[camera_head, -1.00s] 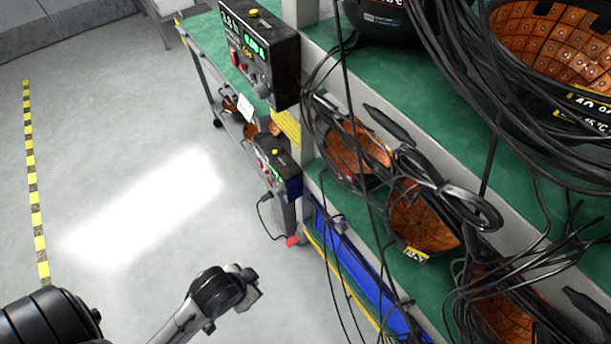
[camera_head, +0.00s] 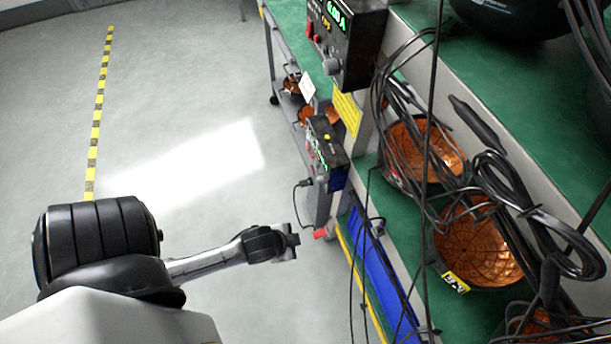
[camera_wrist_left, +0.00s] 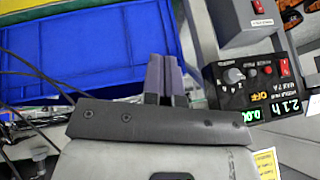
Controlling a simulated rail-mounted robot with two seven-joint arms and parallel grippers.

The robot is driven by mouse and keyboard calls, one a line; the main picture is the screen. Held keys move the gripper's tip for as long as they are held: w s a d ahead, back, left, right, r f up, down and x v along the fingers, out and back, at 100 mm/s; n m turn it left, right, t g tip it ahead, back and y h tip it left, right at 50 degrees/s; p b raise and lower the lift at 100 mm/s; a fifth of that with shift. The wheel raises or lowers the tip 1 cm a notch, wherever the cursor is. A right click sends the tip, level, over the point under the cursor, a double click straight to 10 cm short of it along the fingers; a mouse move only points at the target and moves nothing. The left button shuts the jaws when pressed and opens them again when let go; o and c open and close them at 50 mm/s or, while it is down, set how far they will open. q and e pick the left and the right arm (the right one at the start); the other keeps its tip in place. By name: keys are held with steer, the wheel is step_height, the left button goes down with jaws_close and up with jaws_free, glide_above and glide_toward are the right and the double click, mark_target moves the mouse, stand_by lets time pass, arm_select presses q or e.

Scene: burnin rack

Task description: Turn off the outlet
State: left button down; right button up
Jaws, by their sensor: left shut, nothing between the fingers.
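A grey box (camera_wrist_left: 240,22) with a red switch (camera_wrist_left: 258,7) is at the top right of the left wrist view; it may be the outlet. Below it is a black power unit (camera_wrist_left: 262,97) with a knob, a red power switch (camera_wrist_left: 285,68) and a lit display with "OFF" in orange. In the head view, a small red part (camera_head: 320,233) sits low at the rack's end. My left gripper (camera_head: 292,240) is just left of it, apparently apart from it. Its fingers (camera_wrist_left: 165,70) are shut and empty. My right gripper is out of view.
A blue bin (camera_head: 378,270) sits on the low shelf; it fills the upper left of the wrist view (camera_wrist_left: 90,45). Black cables (camera_head: 430,150) hang along the rack. A larger power unit (camera_head: 345,40) stands higher up. The floor (camera_head: 190,60) at left is clear.

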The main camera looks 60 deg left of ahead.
arm_select(q)
steer(key=w+a+f+m+t+b, duration=0.3)
steer(key=w+a+f+b, duration=0.1)
steer(key=a+f, duration=0.5)
steer(key=w+a+f+m+t+h+b, duration=0.1)
steer(key=a+f+m+t+b, duration=0.1)
steer(key=a, duration=0.5)
steer(key=w+a+f+m+t+h+b, duration=0.1)
steer(key=a+f+m+t+b, duration=0.1)
steer(key=a+m+b, duration=0.3)
steer(key=w+a+f+m+t+h+b, duration=0.1)
steer(key=a+f+m+t+h+b, duration=0.1)
steer(key=a, duration=0.7)
steer(key=f+m+b, duration=0.1)
steer(key=m+b, duration=0.1)
steer(key=m, duration=0.1)
steer(key=shift+a+f+m, duration=0.3)
steer(key=shift+m, duration=0.1)
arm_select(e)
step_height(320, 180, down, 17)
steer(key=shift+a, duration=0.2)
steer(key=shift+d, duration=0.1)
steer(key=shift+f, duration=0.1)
